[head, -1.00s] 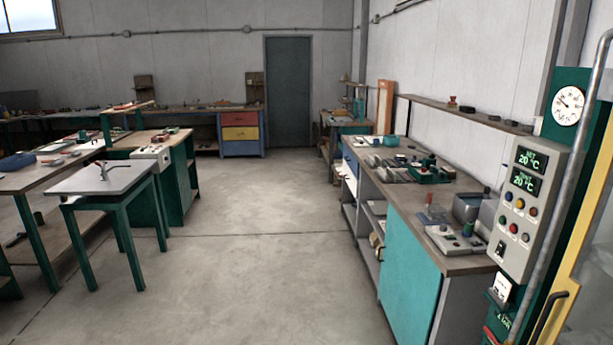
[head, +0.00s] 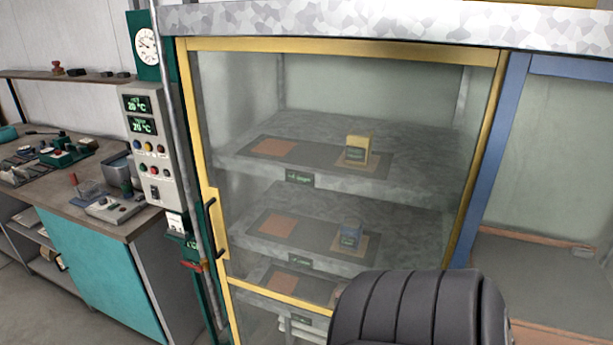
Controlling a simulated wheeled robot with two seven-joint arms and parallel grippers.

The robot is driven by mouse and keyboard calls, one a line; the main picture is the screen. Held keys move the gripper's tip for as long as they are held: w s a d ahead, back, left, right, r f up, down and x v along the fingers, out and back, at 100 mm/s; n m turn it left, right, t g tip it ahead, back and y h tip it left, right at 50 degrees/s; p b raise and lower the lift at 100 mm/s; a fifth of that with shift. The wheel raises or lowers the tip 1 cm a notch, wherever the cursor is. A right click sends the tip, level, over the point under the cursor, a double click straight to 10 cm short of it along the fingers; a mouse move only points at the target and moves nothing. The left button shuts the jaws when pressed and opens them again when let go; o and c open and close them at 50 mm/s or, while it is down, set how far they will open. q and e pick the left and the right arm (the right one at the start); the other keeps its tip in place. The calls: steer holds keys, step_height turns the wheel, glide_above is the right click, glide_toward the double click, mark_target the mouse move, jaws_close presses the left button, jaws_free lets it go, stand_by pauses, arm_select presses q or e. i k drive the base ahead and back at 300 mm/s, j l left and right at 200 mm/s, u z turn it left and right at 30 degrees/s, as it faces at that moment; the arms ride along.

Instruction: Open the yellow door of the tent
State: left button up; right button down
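The tent's yellow-framed door (head: 345,46) fills the middle of the head view and is shut. Its panel is clear, and a dark handle (head: 213,228) sits on a yellow plate at its left edge. Behind the panel are grey shelves (head: 300,126). A ribbed black part, apparently of my own arm, covers the door's lower right. Neither gripper is in view.
A control panel (head: 150,140) with buttons and a round dial (head: 147,46) stand just left of the door. A workbench (head: 105,240) with a teal front is farther left. A blue-framed opening (head: 515,110) adjoins on the right. Some floor shows at lower left.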

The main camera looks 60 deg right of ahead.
mark_target(496, 59)
steer(key=z, duration=2.05)
